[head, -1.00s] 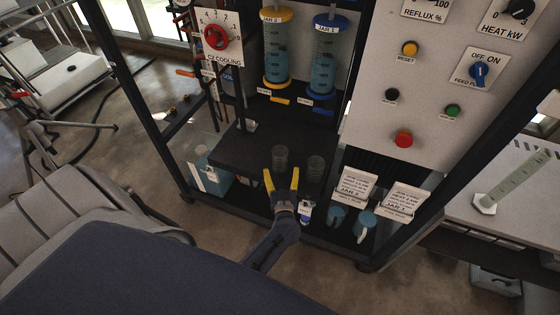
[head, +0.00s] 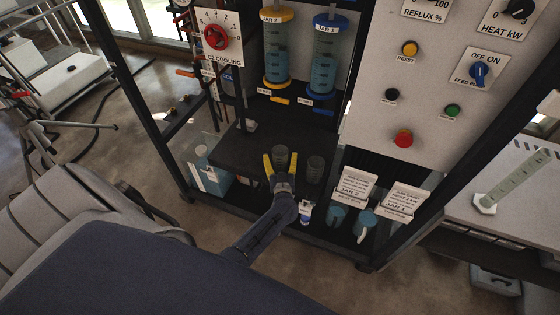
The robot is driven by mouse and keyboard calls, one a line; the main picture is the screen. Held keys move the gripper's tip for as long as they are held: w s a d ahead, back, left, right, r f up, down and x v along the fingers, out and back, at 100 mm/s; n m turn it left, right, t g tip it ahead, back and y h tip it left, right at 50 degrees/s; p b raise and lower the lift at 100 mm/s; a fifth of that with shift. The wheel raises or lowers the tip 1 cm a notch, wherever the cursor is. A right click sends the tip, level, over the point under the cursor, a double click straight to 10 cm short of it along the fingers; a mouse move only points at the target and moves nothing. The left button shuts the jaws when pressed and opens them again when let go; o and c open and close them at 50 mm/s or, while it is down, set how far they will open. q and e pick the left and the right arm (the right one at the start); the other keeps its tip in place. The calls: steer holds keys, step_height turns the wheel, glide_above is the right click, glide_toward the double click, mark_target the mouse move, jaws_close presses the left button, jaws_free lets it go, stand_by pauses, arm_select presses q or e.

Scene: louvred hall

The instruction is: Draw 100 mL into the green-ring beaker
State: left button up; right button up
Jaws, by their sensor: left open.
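Two small clear beakers stand on the dark shelf (head: 235,150): a left beaker (head: 281,154) and a right beaker (head: 314,169). I cannot make out a green ring on either. My left gripper (head: 281,156) is open, its yellow fingers on either side of the left beaker in the picture; I cannot tell whether they touch it. Above the shelf hang two jars of blue liquid: JAR 2 (head: 276,50) with yellow caps and JAR 1 (head: 326,55) with blue caps. A yellow tap handle (head: 281,100) and a blue one (head: 318,97) sit below them. My right gripper is out of view.
Cards for JAR 2 (head: 355,187) and JAR 1 (head: 401,200) stand at the lower right, near blue vessels (head: 336,217). A control panel (head: 430,75) rises at right. A measuring cylinder (head: 515,180) stands on the right bench. Dark frame posts flank the shelf.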

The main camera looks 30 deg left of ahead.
arm_select(q)
steer(key=shift+c, duration=0.2)
steer(key=c, duration=1.2)
steer(key=shift+r, duration=0.15)
step_height(320, 180, up, 26)
steer(key=s+d, duration=0.2)
steer(key=s+d+r+m+t+h, duration=0.1)
steer(key=s+d+r+m+h, duration=0.15)
steer(key=d, duration=0.35)
steer(key=s+d+r+m+t+h, duration=0.2)
steer(key=s+d+h, duration=0.2)
steer(key=d, duration=0.1)
steer(key=s+d+f+m+h, duration=0.1)
steer(key=s, duration=0.1)
steer(key=s+d+f+h, duration=0.1)
steer(key=s, duration=0.1)
steer(key=s+d+f+m+h, duration=0.1)
steer(key=s+d+h, duration=0.1)
steer(key=s, duration=0.1)
steer(key=shift+s+m, duration=0.1)
steer(key=shift+m, duration=0.25)
